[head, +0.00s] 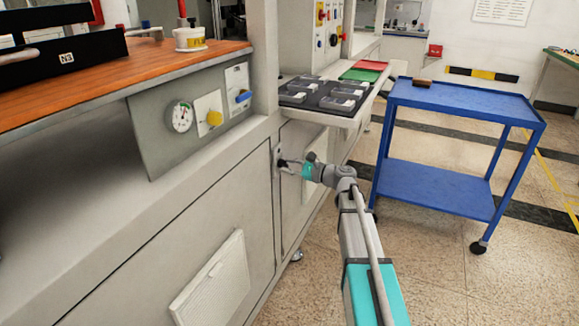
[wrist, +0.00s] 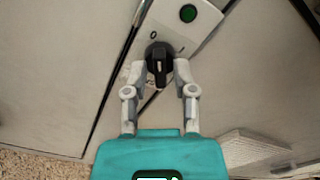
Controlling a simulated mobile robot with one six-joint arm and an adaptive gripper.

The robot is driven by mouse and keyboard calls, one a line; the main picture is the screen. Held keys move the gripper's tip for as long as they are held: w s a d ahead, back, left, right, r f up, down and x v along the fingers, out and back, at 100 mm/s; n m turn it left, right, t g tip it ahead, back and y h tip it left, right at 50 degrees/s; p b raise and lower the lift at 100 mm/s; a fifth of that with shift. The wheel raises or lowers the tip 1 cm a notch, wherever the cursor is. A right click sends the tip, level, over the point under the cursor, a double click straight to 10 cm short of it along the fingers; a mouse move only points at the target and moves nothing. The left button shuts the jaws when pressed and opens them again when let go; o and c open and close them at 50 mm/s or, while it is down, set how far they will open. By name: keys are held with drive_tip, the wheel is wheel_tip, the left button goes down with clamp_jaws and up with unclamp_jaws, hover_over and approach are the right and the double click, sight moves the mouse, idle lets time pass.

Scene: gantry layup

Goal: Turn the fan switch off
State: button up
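The fan switch is a black rotary knob (wrist: 158,62) on a light plate, with a "0" mark at its upper left and a round green light (wrist: 188,13) above. The knob's grip looks upright in the wrist view, with a pale line on it. My gripper (wrist: 160,72) has one finger on each side of the knob. Narrow gaps seem to show between the fingers and the knob's grip, so it looks open around it. In the head view my gripper (head: 284,164) is at the switch plate (head: 277,158) on the cabinet front, and the knob is mostly hidden.
A vent cover (head: 212,280) is on the cabinet below. A blue cart (head: 440,195) stands at the right. A shelf with grey trays (head: 325,94) juts out above my gripper.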

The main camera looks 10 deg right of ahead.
clamp_jaws()
drive_tip(key=shift+n, duration=1.3)
drive_tip(key=shift+o, duration=2)
unclamp_jaws()
drive_tip(key=shift+s+d, duration=0.1)
drive_tip(key=shift+d, duration=0.05)
